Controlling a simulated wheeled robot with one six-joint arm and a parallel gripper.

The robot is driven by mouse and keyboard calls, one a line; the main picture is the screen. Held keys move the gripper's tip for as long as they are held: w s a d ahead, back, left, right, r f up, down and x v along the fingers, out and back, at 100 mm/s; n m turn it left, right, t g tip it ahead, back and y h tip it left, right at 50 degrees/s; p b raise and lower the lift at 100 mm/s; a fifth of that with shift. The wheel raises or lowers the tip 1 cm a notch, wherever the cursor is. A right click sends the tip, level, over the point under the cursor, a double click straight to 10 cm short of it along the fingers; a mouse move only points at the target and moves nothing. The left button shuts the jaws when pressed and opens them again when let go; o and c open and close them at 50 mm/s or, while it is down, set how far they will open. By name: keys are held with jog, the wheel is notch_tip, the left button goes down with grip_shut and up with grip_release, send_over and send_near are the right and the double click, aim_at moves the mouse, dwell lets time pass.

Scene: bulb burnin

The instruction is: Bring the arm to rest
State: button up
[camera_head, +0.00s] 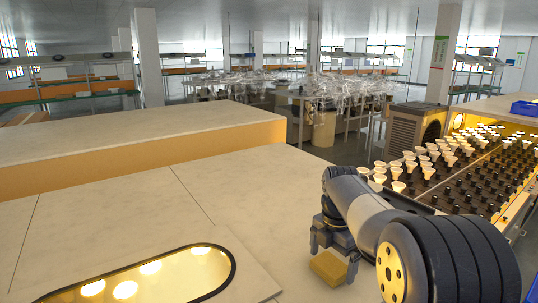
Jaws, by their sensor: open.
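My arm (367,213) reaches in from the lower right, bent, with its end pointing down over the right edge of the pale worktop (250,190). My gripper (332,264) hangs at the end of it with its fingers apart. A small yellow-tan block (327,268) shows between and below the fingertips. I cannot tell whether it touches them or what it rests on. No bulb shows in the gripper.
A rack (440,203) of black sockets with several white bulbs (398,186) stands at the right, near my arm. A lit oval opening (170,280) is in the worktop at lower left. A blue bin (524,108) is at far right. The worktop's middle is clear.

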jog(key=shift+f, duration=0.2)
jog(key=shift+w+r, duration=0.1)
jog(key=shift+r, duration=0.9)
jog(key=shift+f, duration=0.1)
